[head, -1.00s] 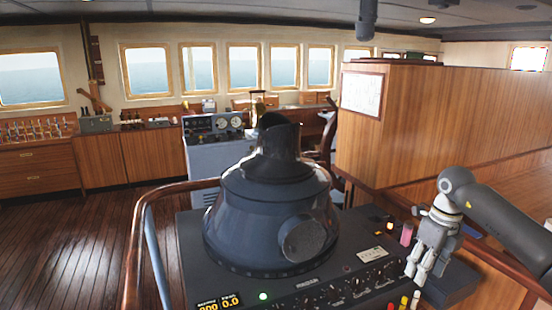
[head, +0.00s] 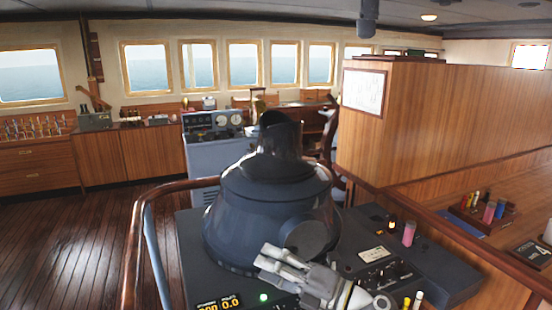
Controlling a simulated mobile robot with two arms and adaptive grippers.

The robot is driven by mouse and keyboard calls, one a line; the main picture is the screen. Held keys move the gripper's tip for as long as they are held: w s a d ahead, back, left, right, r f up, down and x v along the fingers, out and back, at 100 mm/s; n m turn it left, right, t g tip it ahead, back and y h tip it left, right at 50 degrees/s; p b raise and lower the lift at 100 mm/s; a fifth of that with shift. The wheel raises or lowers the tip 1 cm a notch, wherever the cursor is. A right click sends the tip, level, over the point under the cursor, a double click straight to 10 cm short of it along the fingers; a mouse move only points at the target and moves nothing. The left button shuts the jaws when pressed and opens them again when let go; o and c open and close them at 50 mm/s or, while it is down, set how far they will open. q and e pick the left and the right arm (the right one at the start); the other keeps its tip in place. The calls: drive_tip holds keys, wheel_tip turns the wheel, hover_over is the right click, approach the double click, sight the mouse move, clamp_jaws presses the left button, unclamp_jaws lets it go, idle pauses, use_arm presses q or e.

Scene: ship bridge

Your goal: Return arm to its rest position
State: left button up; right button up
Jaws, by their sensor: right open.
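My right gripper (head: 268,258) is low in the middle of the head view, with its pale grey fingers pointing left and slightly up. It is open, and nothing shows between its fingers. It is in front of the lower part of the dark radar hood (head: 265,205) and hides part of the console's front knobs. I cannot tell whether it touches the console (head: 440,280). The rest of my right arm is mostly below the picture's edge. My left gripper is not in view.
A pink cylinder (head: 409,233) stands on the console's right side. Yellow and white pieces (head: 412,301) stand near its front edge. A wooden rail (head: 134,250) curves around the console. A tray (head: 512,216) with coloured cylinders lies at the right. Wooden floor is clear at left.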

drive_tip(key=s+d+f+m+t+h, duration=0.1)
drive_tip(key=d+f+m+t+h, duration=0.2)
drive_tip(key=d+m+t+h, duration=0.55)
drive_tip(key=d+f+m+t+h, duration=0.15)
drive_tip(key=d+m+h, duration=0.3)
drive_tip(key=m, duration=0.95)
drive_tip(key=s+d+f+m+g+h, duration=0.5)
drive_tip(key=s+d+f+m+g, duration=0.15)
drive_tip(key=s+f, duration=0.45)
drive_tip(key=s+d+f+m+g+y, duration=0.15)
drive_tip(key=s+f+g, duration=0.3)
drive_tip(key=s, duration=0.45)
drive_tip(key=s+d+f+m+g+h, duration=0.1)
drive_tip(key=s+f+m+g, duration=0.25)
drive_tip(key=s+f, duration=0.45)
drive_tip(key=s+f+n+g+b, duration=0.1)
drive_tip(key=s+f, duration=0.1)
drive_tip(key=f, duration=1.1)
drive_tip(key=s+f+g+b, duration=0.1)
drive_tip(key=s+f, duration=0.2)
drive_tip(key=f, duration=1.1)
drive_tip(key=s+d+f+g+b, duration=0.1)
drive_tip(key=s+d+f, duration=0.1)
drive_tip(key=s+f, duration=1.4)
drive_tip(key=shift+s+d+f+b, duration=0.15)
drive_tip(key=shift+s+f+b, duration=0.1)
drive_tip(key=shift+f+b, duration=0.25)
